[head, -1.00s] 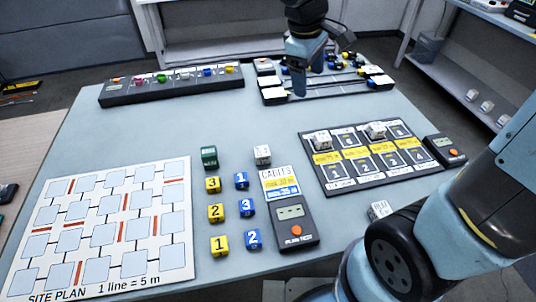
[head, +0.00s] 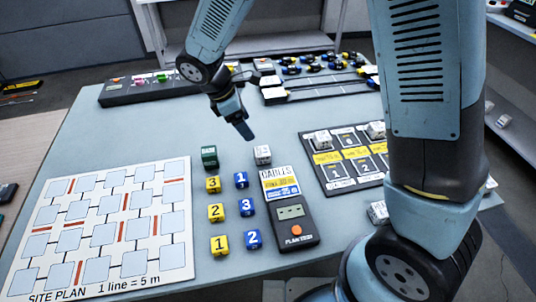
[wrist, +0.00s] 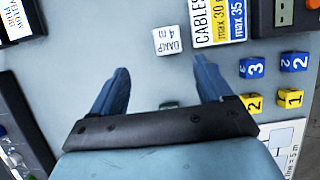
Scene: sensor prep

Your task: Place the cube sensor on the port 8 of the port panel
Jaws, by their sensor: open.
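A white cube sensor (head: 262,155) stands on the table above the cables card; in the wrist view the white cube (wrist: 168,41) reads "DAMP 4 m". My gripper (head: 243,131) is open and empty, above the table just behind and left of that cube. In the wrist view the cube lies just beyond the spread fingertips (wrist: 160,66), not between them. The port panel (head: 310,150) is at the right, partly hidden by my arm. White cubes (head: 323,140) (head: 376,130) sit on its back row.
A green cube (head: 209,156) stands left of the white one, with yellow (head: 213,184) and blue (head: 241,180) number cubes in front. Another white cube (head: 378,212) lies near my arm. A tester (head: 293,226), site plan (head: 105,228) and back rack (head: 150,88) surround them.

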